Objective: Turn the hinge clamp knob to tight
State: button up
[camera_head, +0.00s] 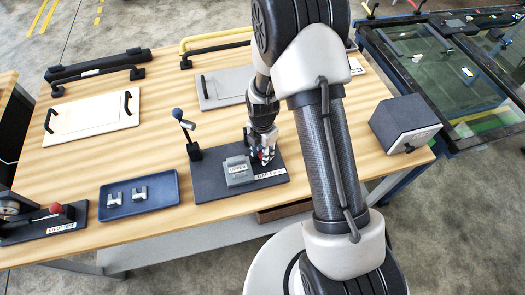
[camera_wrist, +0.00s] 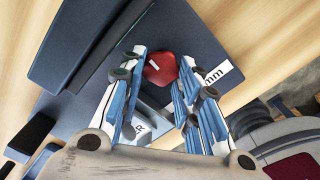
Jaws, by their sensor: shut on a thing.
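The hinge clamp knob is red; in the wrist view the red knob (camera_wrist: 160,70) sits between the fingertips of my gripper (camera_wrist: 161,62), with a small white mark on it. In the head view my gripper (camera_head: 264,152) reaches down over the dark base plate (camera_head: 214,193), and only a little red of the knob shows between the fingers. My gripper is shut on the knob. Left of it on the plate stands a grey block (camera_head: 238,171) with a label. A white label (camera_head: 270,174) lies at the plate's front right. The knob's turn angle cannot be told.
A dark box (camera_head: 405,122) stands at the right of the wooden table (camera_head: 90,150). Panels with handles lie behind. A red-knob device (camera_head: 55,210) is at far left.

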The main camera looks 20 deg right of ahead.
jog(key=m, duration=0.5)
jog(key=shift+w, duration=0.1)
jog(key=m, duration=0.4)
jog(key=shift+w, duration=0.1)
jog(key=m, duration=0.5)
jog(key=shift+w, duration=0.1)
jog(key=m, duration=0.4)
jog(key=shift+d+m, duration=0.1)
jog(key=shift+m, duration=0.2)
jog(key=m, duration=0.4)
jog(key=shift+d, duration=0.1)
jog(key=m, duration=0.4)
jog(key=shift+d, duration=0.1)
jog(key=m, duration=0.4)
jog(key=shift+d+m, duration=0.1)
jog(key=shift+m, duration=2)
